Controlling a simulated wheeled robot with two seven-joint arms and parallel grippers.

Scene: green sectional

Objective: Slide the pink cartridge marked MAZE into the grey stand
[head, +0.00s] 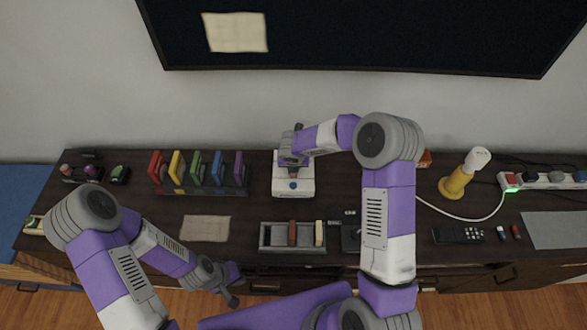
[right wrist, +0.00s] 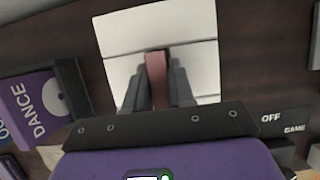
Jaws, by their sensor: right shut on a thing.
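A pink cartridge (right wrist: 157,78) is between the fingers of my right gripper (right wrist: 160,85) in the right wrist view. It stands at a white console (right wrist: 118,35), over or in its dark slot; I cannot tell which. Its MAZE marking is not visible. In the head view my right gripper (head: 291,157) is over the back of the white console (head: 293,188). The grey stand (head: 265,238) lies in front of the console and holds a brown cartridge (head: 292,233) and a cream one (head: 318,233). My left gripper (head: 232,298) hangs near the front edge; its fingers are unclear.
A rack of coloured cartridges (head: 198,171) stands left of the console. A purple DANCE cartridge (right wrist: 35,105) shows in the right wrist view. A paper sheet (head: 205,228) lies left of the stand. A yellow lamp (head: 456,185), cable and remote (head: 458,235) lie to the right.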

